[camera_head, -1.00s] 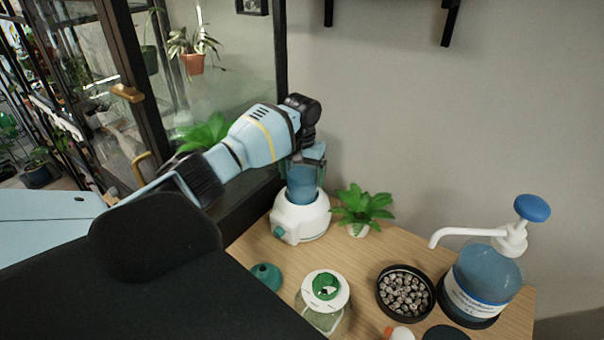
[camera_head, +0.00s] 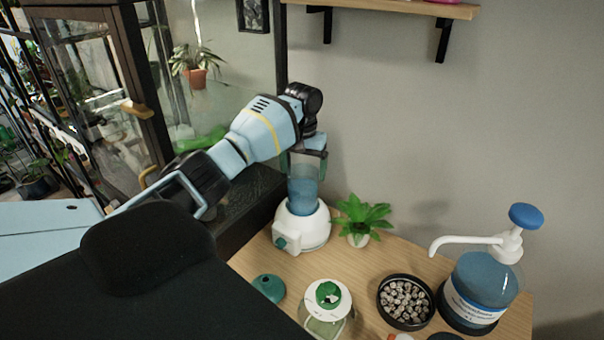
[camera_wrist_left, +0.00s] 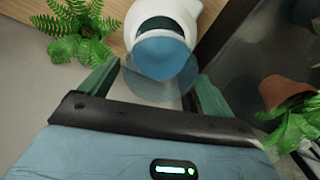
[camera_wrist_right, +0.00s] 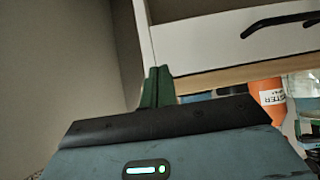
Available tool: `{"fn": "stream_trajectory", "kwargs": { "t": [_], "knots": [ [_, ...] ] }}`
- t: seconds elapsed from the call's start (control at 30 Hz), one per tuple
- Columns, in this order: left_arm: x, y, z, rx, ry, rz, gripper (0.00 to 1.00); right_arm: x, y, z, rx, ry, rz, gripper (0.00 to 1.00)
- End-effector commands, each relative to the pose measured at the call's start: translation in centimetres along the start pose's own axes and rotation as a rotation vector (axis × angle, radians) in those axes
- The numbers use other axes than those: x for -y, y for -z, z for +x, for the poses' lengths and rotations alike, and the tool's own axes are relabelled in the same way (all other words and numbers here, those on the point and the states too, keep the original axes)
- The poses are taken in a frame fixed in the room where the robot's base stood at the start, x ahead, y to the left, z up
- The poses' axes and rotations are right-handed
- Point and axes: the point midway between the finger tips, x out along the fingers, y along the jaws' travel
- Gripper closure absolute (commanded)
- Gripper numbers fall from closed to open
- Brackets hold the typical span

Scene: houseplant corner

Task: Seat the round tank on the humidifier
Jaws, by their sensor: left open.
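The round tank (camera_head: 303,190) is a clear cylinder with blue water. It stands upright in the top of the white humidifier (camera_head: 301,232); I cannot tell how deep it sits. My left gripper (camera_head: 304,163) is open at the tank's upper end. In the left wrist view, the tank (camera_wrist_left: 163,60) lies beyond and between the parted green fingers (camera_wrist_left: 155,88), with the humidifier's white rim (camera_wrist_left: 190,10) and dark recess behind it. My right gripper (camera_wrist_right: 157,88) shows only in the right wrist view, its fingers together and nothing seen between them.
A small fern (camera_head: 360,215) stands close right of the humidifier. A teal cap (camera_head: 268,287), a green-and-white lidded jar (camera_head: 327,297), a bowl of pebbles (camera_head: 405,300) and a pump bottle (camera_head: 480,288) stand on the table. A glass cabinet (camera_head: 110,110) is at left. A drawer front (camera_wrist_right: 230,35) is near my right gripper.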

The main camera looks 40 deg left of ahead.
Motion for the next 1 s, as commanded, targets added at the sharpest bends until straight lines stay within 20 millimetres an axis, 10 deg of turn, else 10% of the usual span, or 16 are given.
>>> {"fn": "stream_trajectory", "kwargs": {
  "t": [1.0],
  "knots": [
    [0.0,0.0,-4.6,0.001,0.001,0.000,0.11,0.2,0.0,0.0,0.000,0.000,0.010,1.00]
  ]
}}
